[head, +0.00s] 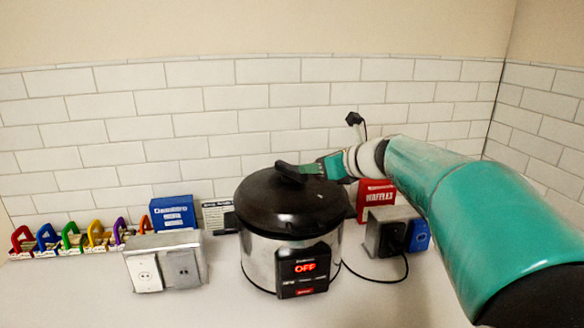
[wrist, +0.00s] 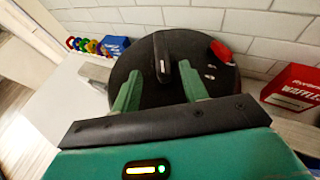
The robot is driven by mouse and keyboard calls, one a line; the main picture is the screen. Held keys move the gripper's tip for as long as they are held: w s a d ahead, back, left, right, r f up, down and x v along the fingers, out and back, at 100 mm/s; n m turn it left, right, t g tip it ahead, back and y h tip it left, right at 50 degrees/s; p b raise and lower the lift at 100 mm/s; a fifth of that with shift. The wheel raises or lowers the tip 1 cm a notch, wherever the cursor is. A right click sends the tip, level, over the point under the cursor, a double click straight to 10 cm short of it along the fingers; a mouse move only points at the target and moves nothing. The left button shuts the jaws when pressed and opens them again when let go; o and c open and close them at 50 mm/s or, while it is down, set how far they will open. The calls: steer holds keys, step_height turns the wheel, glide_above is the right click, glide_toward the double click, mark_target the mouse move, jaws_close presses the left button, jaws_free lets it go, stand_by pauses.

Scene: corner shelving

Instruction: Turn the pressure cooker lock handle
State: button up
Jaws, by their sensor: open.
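The pressure cooker (head: 262,258) stands on the counter, with a steel body, a black lid and a front panel (head: 303,268) reading OFF in red. Its black lock handle (head: 288,172) rises from the top of the lid; it also shows in the wrist view (wrist: 162,57). My gripper (head: 318,168) is at the right end of the handle in the head view. In the wrist view its two green fingers (wrist: 158,88) are spread apart, with the near end of the handle between or just ahead of them. I cannot tell whether they touch it. A red piece (wrist: 221,51) sits on the lid's right side.
A metal outlet box (head: 163,262) stands left of the cooker, and another box (head: 388,232) stands right. A red waffle box (head: 375,195), a blue box (head: 173,212) and several coloured padlocks (head: 72,235) line the tiled wall. A black cord (head: 375,280) lies right of the cooker.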

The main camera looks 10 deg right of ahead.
mark_target(295, 168)
steer(key=x, duration=0.9)
steer(key=shift+w+a+f, duration=0.1)
steer(key=shift+w+f, duration=0.15)
steer(key=shift+w, duration=0.1)
jaws_close()
